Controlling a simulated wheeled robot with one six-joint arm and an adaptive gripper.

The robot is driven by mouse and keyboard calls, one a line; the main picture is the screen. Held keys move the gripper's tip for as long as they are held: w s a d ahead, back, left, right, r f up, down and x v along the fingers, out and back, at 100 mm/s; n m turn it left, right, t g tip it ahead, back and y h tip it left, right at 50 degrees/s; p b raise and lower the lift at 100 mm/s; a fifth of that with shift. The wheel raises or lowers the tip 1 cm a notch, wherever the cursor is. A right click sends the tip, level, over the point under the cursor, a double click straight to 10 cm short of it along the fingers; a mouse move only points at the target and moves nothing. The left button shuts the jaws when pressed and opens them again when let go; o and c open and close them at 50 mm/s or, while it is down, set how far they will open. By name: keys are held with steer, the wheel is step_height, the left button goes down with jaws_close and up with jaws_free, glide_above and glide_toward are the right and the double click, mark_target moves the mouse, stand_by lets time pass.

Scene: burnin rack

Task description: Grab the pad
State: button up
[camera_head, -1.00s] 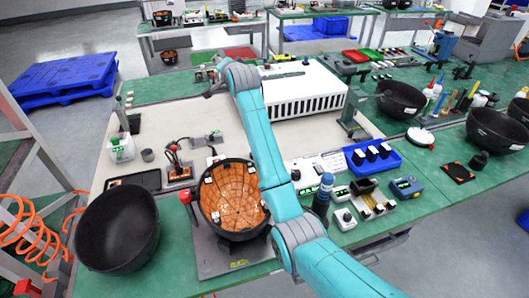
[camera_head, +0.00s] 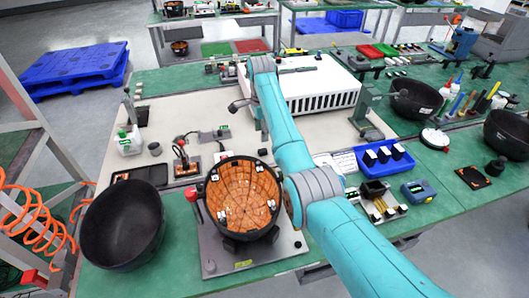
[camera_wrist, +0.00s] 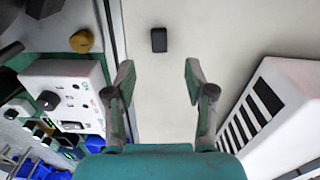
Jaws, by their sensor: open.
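A small dark rounded rectangular pad (camera_wrist: 158,40) lies flat on the pale mat (camera_wrist: 190,25) in the wrist view, near the top centre. My gripper (camera_wrist: 158,82) is open and empty. Its two fingers stand apart, and the pad shows beyond the fingertips, roughly in line with the gap between them. Nothing touches the pad.
A white vented box (camera_wrist: 265,115) stands close on the right of the wrist view; it also shows in the head view (camera_head: 320,90). A white instrument with a knob (camera_wrist: 65,95) and a yellow knob (camera_wrist: 81,41) are on the left. A bowl with orange lining (camera_head: 240,200) sits front centre.

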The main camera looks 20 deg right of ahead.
mark_target(263, 150)
step_height(263, 150, down, 9)
steer(key=shift+d+r, duration=0.15)
steer(key=shift+r, duration=0.05)
steer(key=c, duration=0.8)
